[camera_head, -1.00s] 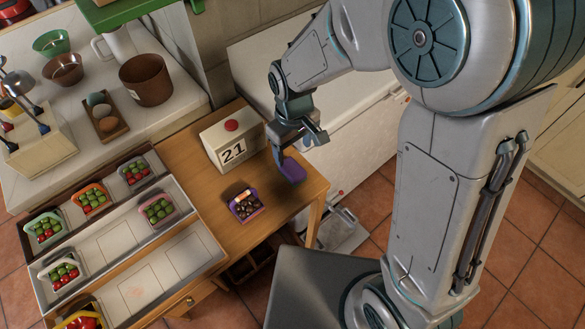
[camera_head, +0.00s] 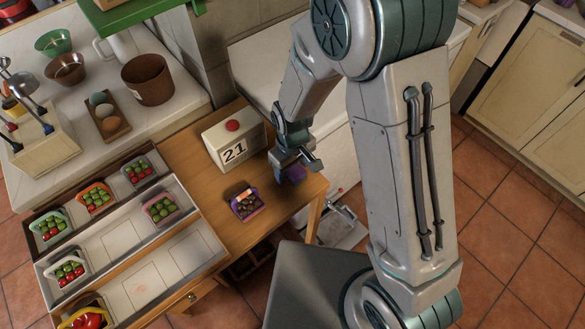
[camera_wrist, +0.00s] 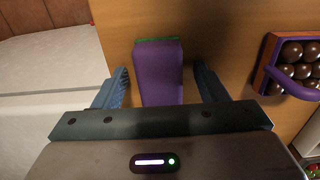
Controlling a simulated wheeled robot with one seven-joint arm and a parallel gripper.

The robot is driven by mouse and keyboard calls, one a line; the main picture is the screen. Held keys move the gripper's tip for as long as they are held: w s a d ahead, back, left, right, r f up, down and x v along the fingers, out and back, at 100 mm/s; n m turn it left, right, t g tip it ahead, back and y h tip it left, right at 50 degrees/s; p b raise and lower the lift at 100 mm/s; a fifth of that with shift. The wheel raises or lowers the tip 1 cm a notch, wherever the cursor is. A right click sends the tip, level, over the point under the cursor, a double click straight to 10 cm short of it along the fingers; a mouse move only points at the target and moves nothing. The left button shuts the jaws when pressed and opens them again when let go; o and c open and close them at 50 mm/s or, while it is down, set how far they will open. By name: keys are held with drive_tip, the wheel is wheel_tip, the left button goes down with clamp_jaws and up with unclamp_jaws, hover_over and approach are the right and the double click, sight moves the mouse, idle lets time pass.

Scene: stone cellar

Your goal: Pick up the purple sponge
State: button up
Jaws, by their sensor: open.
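The purple sponge (camera_wrist: 157,80) lies on the wooden table in the wrist view, with a thin green edge at its far end. It sits between the two fingers of my gripper (camera_wrist: 165,88), with a gap on each side. My gripper is open, and its palm hides the near end of the sponge. In the head view my gripper (camera_head: 289,170) is low over the table's right end. It hides much of the sponge (camera_head: 296,174) there.
A purple basket of dark round items (camera_head: 246,204) is close beside the gripper. A tray (camera_head: 207,236) with several fruit baskets is at left. The wooden table (camera_head: 240,242) ends just right of the sponge.

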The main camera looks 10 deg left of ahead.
drive_tip(key=c, duration=1.1)
drive_tip(key=shift+c, duration=0.2)
drive_tip(key=shift+r, duration=0.85)
wheel_tip(320, 180, up, 3)
drive_tip(key=shift+w+d+f+b, duration=0.1)
drive_tip(key=shift+f+b, duration=0.05)
drive_tip(key=shift+b, duration=0.45)
drive_tip(key=d+r+b, duration=0.1)
drive_tip(key=d+r, duration=0.5)
drive_tip(key=d, duration=0.5)
drive_tip(key=shift+d+r+b, duration=0.25)
drive_tip(key=shift+r+b, duration=0.05)
drive_tip(key=shift+b, duration=0.1)
